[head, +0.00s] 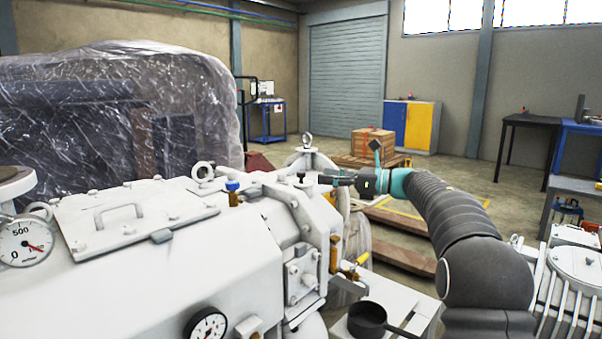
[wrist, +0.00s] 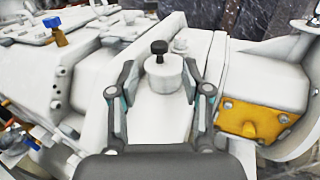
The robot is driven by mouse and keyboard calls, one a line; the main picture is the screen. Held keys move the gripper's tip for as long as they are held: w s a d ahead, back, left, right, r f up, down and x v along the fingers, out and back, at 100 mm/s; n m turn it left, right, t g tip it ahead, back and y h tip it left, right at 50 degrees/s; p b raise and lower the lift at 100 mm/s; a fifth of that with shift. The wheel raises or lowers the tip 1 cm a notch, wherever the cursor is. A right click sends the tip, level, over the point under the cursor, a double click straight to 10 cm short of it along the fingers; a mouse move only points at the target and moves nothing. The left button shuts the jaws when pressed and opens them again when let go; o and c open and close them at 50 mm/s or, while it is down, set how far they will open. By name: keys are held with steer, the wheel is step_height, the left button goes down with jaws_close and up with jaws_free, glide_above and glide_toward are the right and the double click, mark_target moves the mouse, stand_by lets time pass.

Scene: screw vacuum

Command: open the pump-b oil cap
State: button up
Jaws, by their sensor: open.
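A small black cap (wrist: 159,47) stands upright on a round white neck on the white pump. It also shows in the head view (head: 301,177). A blue cap (head: 232,186) on a brass neck sits further left on the pump, also in the wrist view (wrist: 52,24). No label shows which is the pump-b oil cap. My gripper (head: 326,180) is open and empty, just right of the black cap in the head view. In the wrist view my gripper (wrist: 162,72) has a finger on each side of the black cap's neck, apart from it.
The white pump body (head: 150,270) fills the lower left, with a gauge (head: 207,326) on its side. A yellow-handled valve (head: 358,261) and a dark pan (head: 367,319) are near its right end. A plastic-wrapped load (head: 110,110) stands behind. Open floor lies beyond the pump.

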mark_target(304, 174)
steer(key=p+x, duration=0.1)
steer(key=x, duration=0.5)
steer(key=shift+w+a, duration=0.15)
steer(key=shift+a, duration=0.2)
jaws_close()
steer(key=shift+a, duration=0.3)
steer(key=shift+d, duration=0.1)
